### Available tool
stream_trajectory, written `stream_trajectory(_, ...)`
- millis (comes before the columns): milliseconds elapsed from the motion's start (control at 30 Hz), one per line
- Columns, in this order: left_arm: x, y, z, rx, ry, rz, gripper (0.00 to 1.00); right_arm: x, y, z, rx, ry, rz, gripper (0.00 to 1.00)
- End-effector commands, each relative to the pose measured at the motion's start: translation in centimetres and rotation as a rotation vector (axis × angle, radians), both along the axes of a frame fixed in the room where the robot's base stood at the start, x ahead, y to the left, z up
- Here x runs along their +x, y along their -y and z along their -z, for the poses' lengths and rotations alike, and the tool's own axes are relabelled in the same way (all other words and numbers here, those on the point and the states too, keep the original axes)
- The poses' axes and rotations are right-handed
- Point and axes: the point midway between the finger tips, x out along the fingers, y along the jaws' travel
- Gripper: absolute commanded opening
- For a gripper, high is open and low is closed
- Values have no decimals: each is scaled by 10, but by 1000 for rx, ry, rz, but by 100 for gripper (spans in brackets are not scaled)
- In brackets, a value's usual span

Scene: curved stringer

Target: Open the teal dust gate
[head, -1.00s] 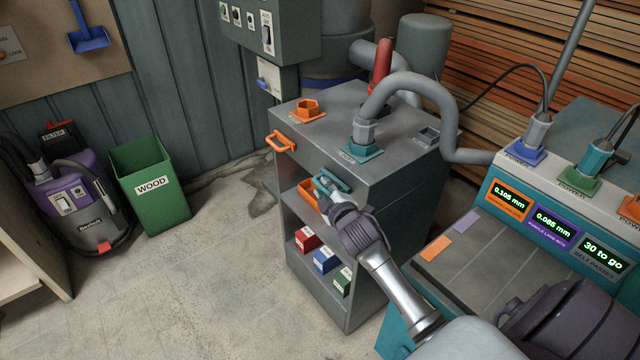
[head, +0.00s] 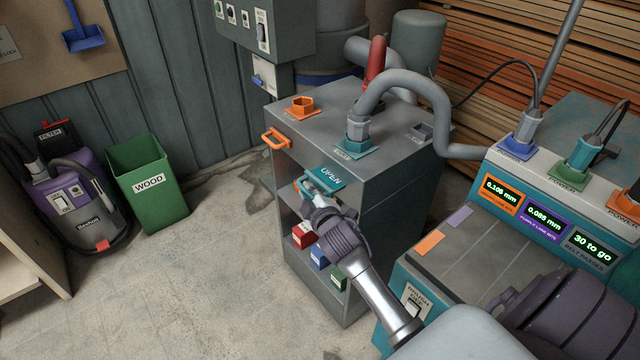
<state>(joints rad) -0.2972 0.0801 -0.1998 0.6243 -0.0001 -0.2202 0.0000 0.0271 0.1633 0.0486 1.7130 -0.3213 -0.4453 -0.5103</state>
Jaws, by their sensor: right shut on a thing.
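The teal dust gate (head: 329,178) is a flat plate sticking out from the front of the grey cabinet (head: 395,178). Its top face shows the word "OPEN". My right gripper (head: 306,190) is shut on the handle at the gate's outer end. The gripper covers most of that handle. A grey hose ends in a teal-based port (head: 358,150) on the cabinet top above the gate. My left gripper is not in view.
An orange gate handle (head: 277,139) sits left of the teal gate. Red, blue and green boxes (head: 318,257) stand on the shelf below my gripper. A teal machine with displays (head: 545,222) stands at right.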

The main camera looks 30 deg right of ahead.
Motion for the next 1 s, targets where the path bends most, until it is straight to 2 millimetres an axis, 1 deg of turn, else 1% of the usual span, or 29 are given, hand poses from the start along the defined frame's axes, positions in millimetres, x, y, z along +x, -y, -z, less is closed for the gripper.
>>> stream_trajectory(33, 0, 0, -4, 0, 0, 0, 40, -1, -12, 0, 8, -3, -3, 0)
stream_trajectory(133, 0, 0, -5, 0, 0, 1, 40, -2, -25, 1, 5, -2, -3, 0)
stream_trajectory(233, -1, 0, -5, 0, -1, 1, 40, -2, -28, 1, 2, -2, -1, 0)
stream_trajectory(467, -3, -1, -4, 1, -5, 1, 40, -2, -28, 1, 1, -1, -2, 0)
stream_trajectory(500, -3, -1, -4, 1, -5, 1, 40, -2, -28, 1, 1, -1, -2, 19)
stream_trajectory(533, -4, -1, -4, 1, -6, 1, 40, -2, -28, 1, 1, -1, -2, 24)
stream_trajectory(867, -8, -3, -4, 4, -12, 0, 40, -4, -28, 0, 0, -1, -1, 25)
stream_trajectory(967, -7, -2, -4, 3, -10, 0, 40, -11, -30, -1, 1, -1, -2, 25)
stream_trajectory(1000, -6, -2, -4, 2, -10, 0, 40, -17, -31, -2, 1, -1, -2, 25)
